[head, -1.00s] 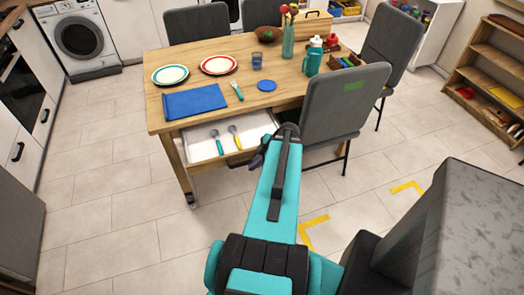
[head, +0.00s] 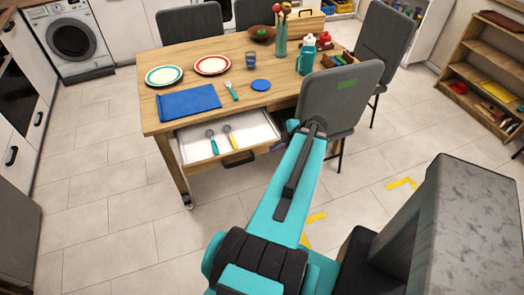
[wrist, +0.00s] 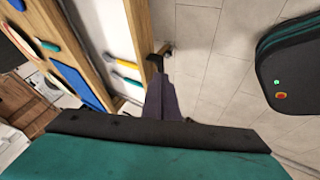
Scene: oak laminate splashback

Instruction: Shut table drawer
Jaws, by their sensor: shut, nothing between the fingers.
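The table drawer (head: 196,154) stands pulled out from the front of the wooden table (head: 200,93). Its inside is white, and its wooden front carries a black handle (head: 238,158). Two utensils, one teal-handled (head: 213,143) and one yellow-handled (head: 230,136), lie in it. My gripper is mostly hidden behind my teal arm in the head view, near the drawer's right front end. In the wrist view my gripper (wrist: 164,88) is shut and empty, its dark tip close to the drawer front (wrist: 141,40). I cannot tell whether they touch.
A grey chair (head: 338,98) stands close right of the drawer, beside my arm. Plates, a blue cloth (head: 188,102), a cup and bottles are on the tabletop. The tiled floor (head: 110,205) is clear in front and to the left.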

